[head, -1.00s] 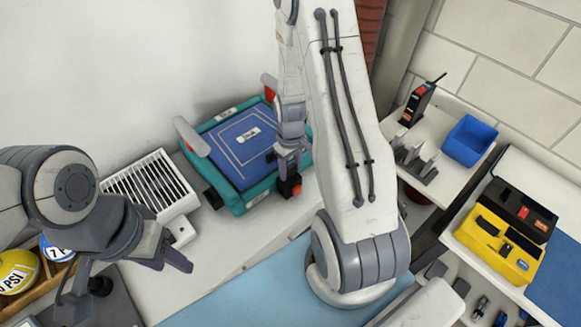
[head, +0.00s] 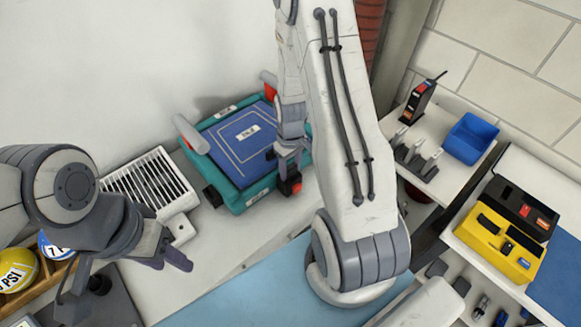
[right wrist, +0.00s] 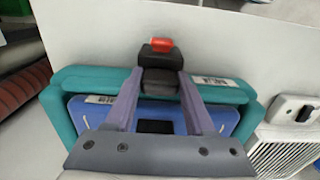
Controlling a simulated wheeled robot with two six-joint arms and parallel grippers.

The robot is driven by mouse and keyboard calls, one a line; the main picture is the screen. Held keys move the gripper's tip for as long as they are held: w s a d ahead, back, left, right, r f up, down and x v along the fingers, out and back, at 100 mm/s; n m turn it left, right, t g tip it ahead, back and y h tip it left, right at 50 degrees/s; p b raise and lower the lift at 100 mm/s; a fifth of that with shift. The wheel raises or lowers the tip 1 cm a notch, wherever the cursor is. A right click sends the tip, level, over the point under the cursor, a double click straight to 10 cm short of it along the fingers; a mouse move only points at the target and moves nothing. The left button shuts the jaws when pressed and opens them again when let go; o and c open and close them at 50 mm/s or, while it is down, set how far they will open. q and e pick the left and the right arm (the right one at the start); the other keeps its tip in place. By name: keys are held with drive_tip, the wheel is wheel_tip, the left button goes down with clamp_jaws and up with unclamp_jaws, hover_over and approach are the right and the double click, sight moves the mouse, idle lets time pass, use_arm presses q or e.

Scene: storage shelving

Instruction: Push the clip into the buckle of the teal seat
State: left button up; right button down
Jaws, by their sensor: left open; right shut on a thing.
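The teal seat (head: 236,206) with a blue cushion (head: 236,143) stands against the wall in the head view; its teal frame also shows in the right wrist view (right wrist: 62,112). The black buckle (right wrist: 159,50) with a red button is at the seat's edge; in the head view its red part (head: 297,188) shows below my fingers. My right gripper (head: 290,165) is shut on a dark grey piece, seemingly the clip (right wrist: 161,82), right against the buckle. How deep the clip sits is hidden. My left gripper (head: 168,250) is open and empty, left of the seat.
A white slatted heater (head: 150,185) stands left of the seat. Balls (head: 18,270) are at lower left. A blue bin (head: 469,139) and a yellow case (head: 497,246) are at right. The counter before the seat is clear.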

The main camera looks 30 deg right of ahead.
drive_tip(key=shift+f, duration=0.2)
unclamp_jaws()
drive_tip(key=shift+r, duration=0.1)
drive_tip(key=shift+r+p, duration=3.4)
drive_tip(key=shift+r, duration=0.55)
